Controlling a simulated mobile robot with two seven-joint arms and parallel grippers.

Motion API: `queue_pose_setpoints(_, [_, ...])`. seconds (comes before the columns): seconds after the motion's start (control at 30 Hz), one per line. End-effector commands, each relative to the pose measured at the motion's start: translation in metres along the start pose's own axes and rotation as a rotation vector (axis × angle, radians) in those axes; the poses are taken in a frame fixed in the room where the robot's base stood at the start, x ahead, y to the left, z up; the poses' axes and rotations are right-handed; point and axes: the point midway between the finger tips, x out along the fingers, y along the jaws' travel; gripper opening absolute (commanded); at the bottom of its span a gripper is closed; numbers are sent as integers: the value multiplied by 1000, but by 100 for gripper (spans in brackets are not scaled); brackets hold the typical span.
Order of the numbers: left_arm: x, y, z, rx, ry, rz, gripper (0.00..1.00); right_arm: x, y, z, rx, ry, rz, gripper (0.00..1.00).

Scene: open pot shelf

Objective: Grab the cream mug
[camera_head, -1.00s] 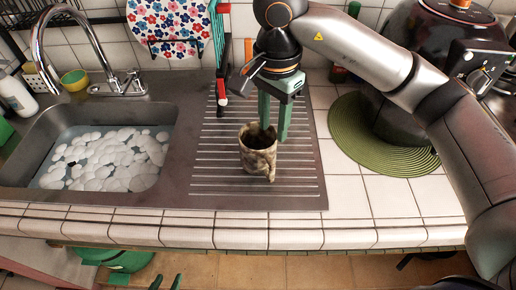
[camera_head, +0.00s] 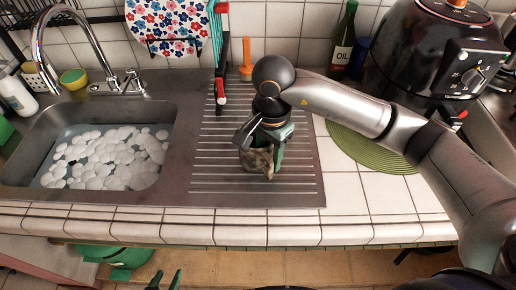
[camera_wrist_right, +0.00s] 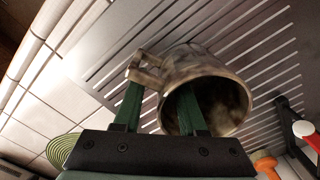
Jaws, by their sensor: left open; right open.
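The mug (camera_head: 259,166), mottled cream and brown, stands upright on the ribbed steel drainboard (camera_head: 306,180). My right gripper (camera_head: 264,152) is open and down at the mug, partly covering it. In the right wrist view, the mug (camera_wrist_right: 226,78) shows its open mouth and its handle. One green finger of the right gripper (camera_wrist_right: 160,90) reaches into the mouth and the other is outside, beside the handle. The mug's wall lies between them; contact cannot be told. My left gripper (camera_head: 164,281) is open and empty at the bottom edge of the head view, well away from the mug.
The sink (camera_head: 105,160) with white foam lies left of the drainboard. An oil bottle (camera_head: 343,45), a black air fryer (camera_head: 440,50) and a green round mat (camera_head: 372,150) are at the right. The front counter tiles are clear.

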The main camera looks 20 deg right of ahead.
Motion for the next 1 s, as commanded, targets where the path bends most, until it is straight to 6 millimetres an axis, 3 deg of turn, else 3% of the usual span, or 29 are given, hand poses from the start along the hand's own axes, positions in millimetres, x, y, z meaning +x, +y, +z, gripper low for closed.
queue_pose_setpoints(0.1, [0,0,0,0,0,0,50,0,0,0,1,0,0,41])
queue_pose_setpoints(0.47, [0,0,0,0,1,0,50,0,0,0,1,0,0,0])
queue_pose_setpoints(1.0, [0,0,-1,1,2,0,50,0,0,0,0,-1,0,0])
